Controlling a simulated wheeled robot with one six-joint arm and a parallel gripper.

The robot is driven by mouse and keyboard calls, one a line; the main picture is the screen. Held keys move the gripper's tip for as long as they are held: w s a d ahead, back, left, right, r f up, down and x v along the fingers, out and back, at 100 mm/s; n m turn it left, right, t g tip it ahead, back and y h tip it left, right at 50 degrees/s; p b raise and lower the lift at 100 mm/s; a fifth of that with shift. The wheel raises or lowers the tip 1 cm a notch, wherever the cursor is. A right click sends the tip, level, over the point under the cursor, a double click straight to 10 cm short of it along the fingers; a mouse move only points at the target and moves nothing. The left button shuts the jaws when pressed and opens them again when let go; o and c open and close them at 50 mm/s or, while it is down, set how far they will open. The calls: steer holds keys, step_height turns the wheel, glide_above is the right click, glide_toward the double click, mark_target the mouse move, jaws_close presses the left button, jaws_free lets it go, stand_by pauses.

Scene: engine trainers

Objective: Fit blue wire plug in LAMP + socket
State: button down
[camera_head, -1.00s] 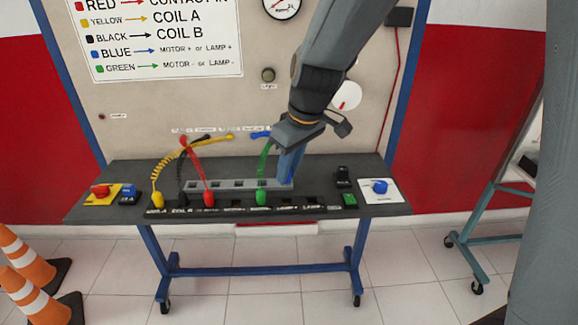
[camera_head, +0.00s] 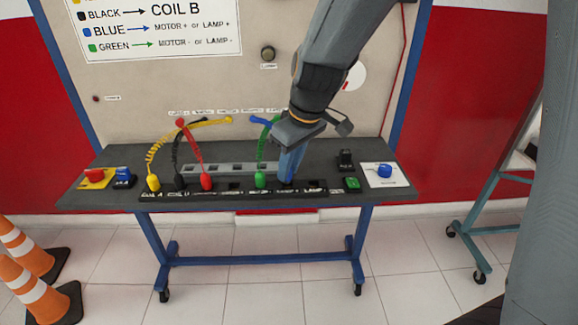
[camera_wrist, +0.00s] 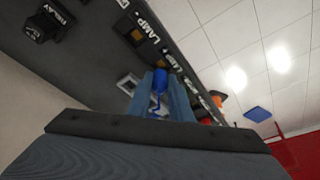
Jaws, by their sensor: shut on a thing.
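My gripper (camera_head: 288,179) points down at the front socket strip (camera_head: 325,187) on the dark bench, just right of the green plug (camera_head: 260,180). It is shut on the blue wire plug (camera_wrist: 159,81), which shows between the two fingers in the wrist view. The plug is beside the LAMP label nearest to the fingers, close over the strip. The fingers and plug hide the socket under them, so I cannot tell whether the plug is seated. The blue wire (camera_head: 262,121) runs from the back panel towards my gripper.
Yellow (camera_head: 153,183), black (camera_head: 180,182) and red (camera_head: 207,181) plugs stand in the strip further left. A grey slotted rail (camera_head: 215,169) lies behind them. A black switch block (camera_head: 345,160), green button (camera_head: 352,184) and blue knob (camera_head: 384,171) are to the right.

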steer(key=shift+f+b, duration=0.6)
steer(key=shift+f, duration=0.3)
stand_by(0.9)
steer(key=c, duration=1.8)
jaws_free()
steer(key=shift+c, duration=0.2)
steer(key=shift+r, duration=0.15)
steer(key=shift+p+v, duration=2.15)
steer(key=shift+v, duration=0.55)
steer(key=shift+w+r, duration=0.1)
steer(key=shift+r+p, duration=0.5)
steer(key=shift+r, duration=0.05)
steer(key=o, duration=0.6)
steer(key=shift+c, duration=0.2)
